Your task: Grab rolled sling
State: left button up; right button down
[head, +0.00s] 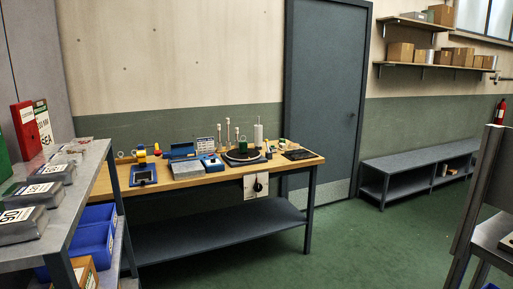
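I cannot make out a rolled sling for certain in the head view. A small green item (282,144) stands toward the right of the wooden workbench (222,177), too small to identify. Small yellow and red items (141,154) sit at the bench's left end, also unclear. Neither of my grippers is in view.
A grey shelf unit (75,184) with labelled grey blocks (37,192) and blue bins (92,240) stands close at left. A closed door (325,85) is behind the bench. A low grey bench (420,164) runs along the right wall. Green floor (375,245) lies open at centre right.

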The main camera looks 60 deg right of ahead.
aim_at(243, 144)
jog(key=z, duration=1.7)
jog(key=i+l+u, duration=0.2)
jog(key=i, duration=0.45)
jog(key=i+l+u, duration=0.2)
jog(key=i, duration=0.45)
jog(key=i+l+u, duration=0.2)
jog(key=i+l, duration=0.15)
jog(key=i, duration=0.25)
jog(key=i+l+u, duration=0.15)
jog(key=i+l, duration=0.35)
jog(key=i+j, duration=0.05)
jog(key=i, duration=0.05)
